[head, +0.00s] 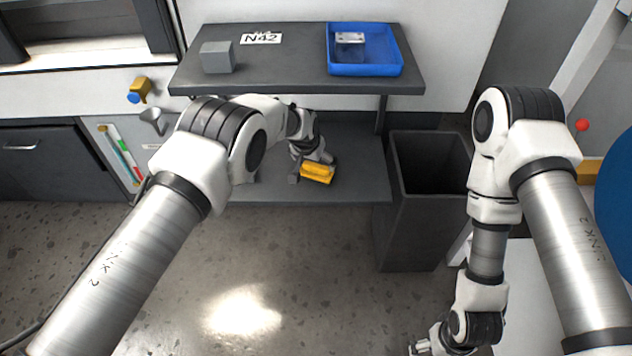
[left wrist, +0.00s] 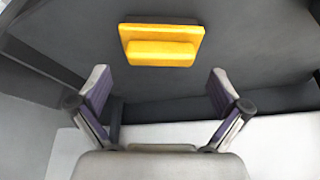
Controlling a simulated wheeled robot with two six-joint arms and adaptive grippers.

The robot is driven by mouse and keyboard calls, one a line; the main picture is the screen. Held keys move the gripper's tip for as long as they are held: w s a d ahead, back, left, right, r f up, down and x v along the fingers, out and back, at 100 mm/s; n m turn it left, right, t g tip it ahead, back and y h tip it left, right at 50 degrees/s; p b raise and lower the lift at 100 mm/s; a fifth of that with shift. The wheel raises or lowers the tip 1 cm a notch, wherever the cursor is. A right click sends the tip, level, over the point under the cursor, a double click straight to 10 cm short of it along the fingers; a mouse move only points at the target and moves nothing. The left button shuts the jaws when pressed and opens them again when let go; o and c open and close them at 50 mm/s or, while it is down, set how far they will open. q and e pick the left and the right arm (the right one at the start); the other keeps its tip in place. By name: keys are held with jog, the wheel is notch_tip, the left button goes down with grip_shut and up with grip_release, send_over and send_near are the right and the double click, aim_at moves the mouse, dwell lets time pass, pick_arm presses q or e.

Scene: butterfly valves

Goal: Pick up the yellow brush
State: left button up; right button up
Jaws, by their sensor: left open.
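The yellow brush (head: 318,172) lies on the lower shelf (head: 355,182) of the dark grey rack. In the left wrist view the brush (left wrist: 161,45) lies on the grey surface, beyond the fingertips and a little above the middle of the gap. My left gripper (left wrist: 158,85) is open, with nothing between its fingers. In the head view my left gripper (head: 308,163) is at the lower shelf, right by the brush, and its fingers are partly hidden. My right gripper (head: 420,347) is at the bottom edge of the head view, away from the brush, and partly cut off.
The upper shelf (head: 290,75) lies above the brush and carries a grey block (head: 217,58), an N42 label (head: 261,39) and a blue tray (head: 364,68). A dark open bin (head: 425,205) stands right of the rack. The floor in front is clear.

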aim_at(316, 165)
pick_arm(q)
jog(key=b+x, duration=0.2)
jog(key=x, duration=0.1)
jog(key=shift+w+f+b, duration=0.1)
jog(key=shift+f+b, duration=0.3)
jog(key=shift+r, duration=0.25)
jog(key=c, duration=1.2)
pick_arm(e)
notch_tip(316, 165, down, 4)
jog(key=shift+f, duration=0.25)
